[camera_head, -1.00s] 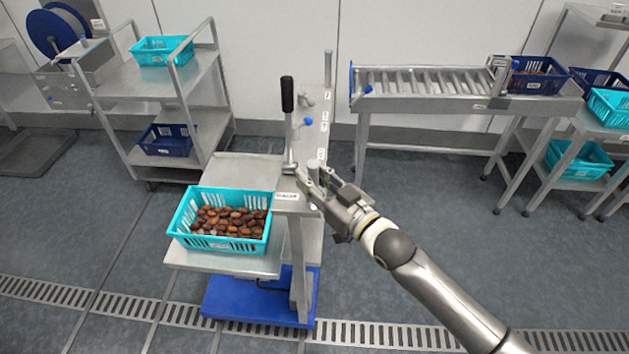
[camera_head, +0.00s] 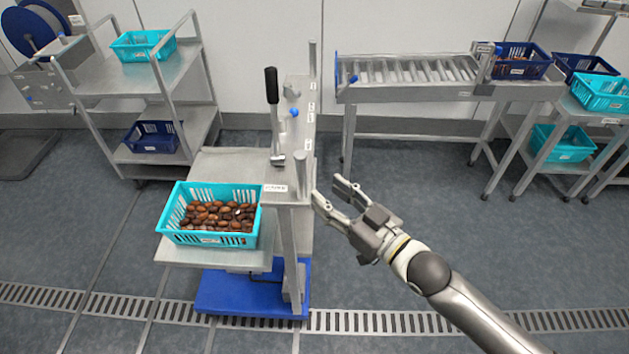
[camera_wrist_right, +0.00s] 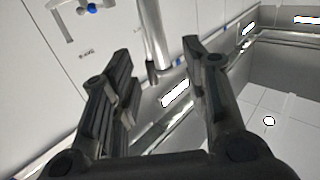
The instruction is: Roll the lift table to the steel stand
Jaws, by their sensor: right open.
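What looks like the lift table, with a blue base (camera_head: 250,290) and a grey steel platform (camera_head: 215,252), stands at centre left. A teal crate (camera_head: 210,240) of brown dates sits on the platform. Above are a steel frame with a short near post (camera_head: 303,168), a taller far post (camera_head: 312,60) and a black-handled lever (camera_head: 271,86). My right gripper (camera_head: 328,193) is open and empty, just right of the near post and apart from it. Its open fingers show in the wrist view (camera_wrist_right: 158,65). I cannot tell which piece is the steel stand. My left gripper is out of view.
A roller conveyor (camera_head: 410,80) on steel legs stands back right, with a blue crate (camera_head: 520,62) at its end. A shelf cart (camera_head: 130,80) stands back left. A floor drain grate (camera_head: 400,322) crosses the front.

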